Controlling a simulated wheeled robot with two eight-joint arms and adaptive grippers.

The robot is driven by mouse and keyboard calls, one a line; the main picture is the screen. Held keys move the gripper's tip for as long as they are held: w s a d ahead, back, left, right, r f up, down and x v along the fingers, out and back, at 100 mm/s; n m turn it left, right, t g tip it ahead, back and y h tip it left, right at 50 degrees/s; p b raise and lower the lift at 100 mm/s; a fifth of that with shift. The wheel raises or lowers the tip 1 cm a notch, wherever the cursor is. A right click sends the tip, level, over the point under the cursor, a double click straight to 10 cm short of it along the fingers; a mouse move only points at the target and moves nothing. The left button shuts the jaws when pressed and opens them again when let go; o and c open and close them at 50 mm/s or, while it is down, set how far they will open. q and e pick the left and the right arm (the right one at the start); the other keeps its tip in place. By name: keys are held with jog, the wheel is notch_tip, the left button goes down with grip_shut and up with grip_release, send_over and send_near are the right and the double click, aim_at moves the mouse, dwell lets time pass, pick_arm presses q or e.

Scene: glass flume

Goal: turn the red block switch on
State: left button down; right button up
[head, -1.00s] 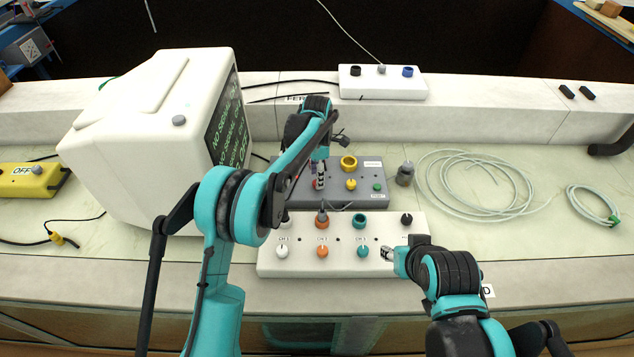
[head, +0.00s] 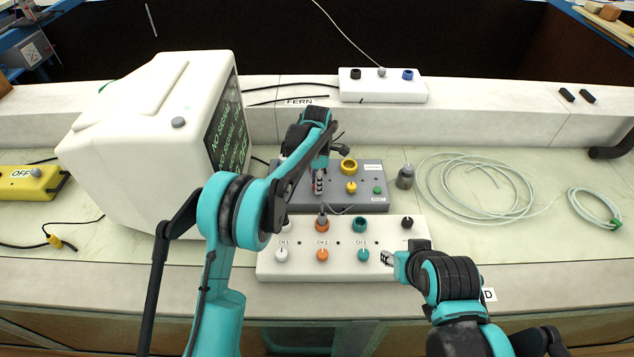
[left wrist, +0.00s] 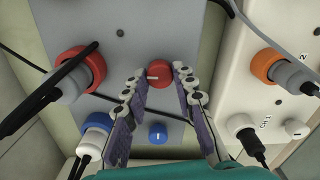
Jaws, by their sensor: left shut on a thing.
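The red knob (left wrist: 160,74), with a pale pointer line on its face, sits on the grey box (left wrist: 140,25) in the left wrist view. My left gripper (left wrist: 161,76) has one finger on each side of it, shut on it. In the head view the left gripper (head: 319,184) is over the left part of the grey box (head: 372,203), and its fingers and arm mostly hide the red knob. My right gripper (head: 387,258) is low by the right part of the white channel box (head: 300,271); its opening cannot be told.
A blue knob (left wrist: 157,133) and a red-ringed plug socket (left wrist: 80,62) are close to the left fingers. A yellow knob (head: 351,187) and green knob (head: 378,189) stand on the grey box. A white monitor (head: 140,130) stands left; coiled tubing (head: 480,180) lies right.

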pick_arm(q)
jog(key=m+p, duration=0.1)
jog(key=m, duration=0.2)
jog(key=shift+m, duration=0.4)
jog(key=m+p, duration=0.1)
jog(key=m, duration=0.3)
jog(key=shift+m+p, duration=0.3)
jog(key=m, duration=0.4)
jog(key=shift+p, duration=0.4)
jog(key=m, duration=0.5)
jog(key=shift+m, duration=0.3)
jog(key=c, duration=1.2)
grip_release()
